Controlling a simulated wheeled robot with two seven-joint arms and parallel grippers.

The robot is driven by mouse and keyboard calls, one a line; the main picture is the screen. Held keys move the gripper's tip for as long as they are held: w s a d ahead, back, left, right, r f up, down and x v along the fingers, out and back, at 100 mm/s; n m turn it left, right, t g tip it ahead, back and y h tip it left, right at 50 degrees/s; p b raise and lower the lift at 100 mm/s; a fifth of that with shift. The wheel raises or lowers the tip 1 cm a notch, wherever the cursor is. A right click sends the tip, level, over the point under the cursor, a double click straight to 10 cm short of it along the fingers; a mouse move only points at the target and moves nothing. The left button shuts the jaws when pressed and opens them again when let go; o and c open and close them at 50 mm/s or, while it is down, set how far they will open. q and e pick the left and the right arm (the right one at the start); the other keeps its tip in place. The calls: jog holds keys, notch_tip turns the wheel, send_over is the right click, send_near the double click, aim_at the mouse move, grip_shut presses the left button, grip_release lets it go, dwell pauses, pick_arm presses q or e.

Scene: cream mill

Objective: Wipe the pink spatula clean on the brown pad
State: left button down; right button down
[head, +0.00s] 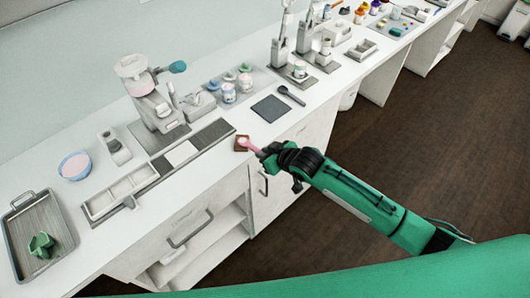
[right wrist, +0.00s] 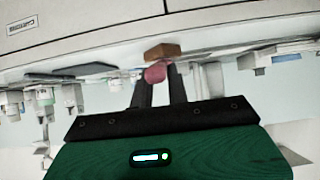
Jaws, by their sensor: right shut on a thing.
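The pink spatula (head: 246,143) is in my right gripper (head: 262,152), its pink head pointing left over the brown pad. In the right wrist view the spatula's pink head (right wrist: 155,74) shows between the dark fingers of my right gripper (right wrist: 160,85). The brown pad (head: 240,147) lies at the counter's front edge, and it also shows in the right wrist view (right wrist: 163,51) just beyond the spatula's head. Whether the spatula touches the pad I cannot tell. My left gripper is not in view.
A dark square mat (head: 270,108) and a black spoon (head: 291,95) lie behind the gripper. A long tray with a white sheet (head: 181,153) is to the left, near a mill (head: 150,95). A bowl (head: 75,166) and a metal tray (head: 38,232) stand further left.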

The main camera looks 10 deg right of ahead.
jog(key=shift+s+d+f, duration=0.1)
jog(key=shift+s, duration=0.1)
dwell(0.4)
jog(key=shift+s+d+p, duration=0.4)
jog(key=shift+s+p, duration=0.15)
jog(key=shift+p, duration=0.15)
jog(key=shift+w+a, duration=0.5)
jog(key=shift+w, duration=0.2)
jog(key=shift+s+d+r, duration=0.1)
jog(key=shift+r, duration=0.1)
jog(key=shift+s+d+p, duration=0.4)
jog(key=shift+s+p, duration=0.1)
jog(key=shift+p, duration=0.05)
jog(key=shift+w+a, duration=0.1)
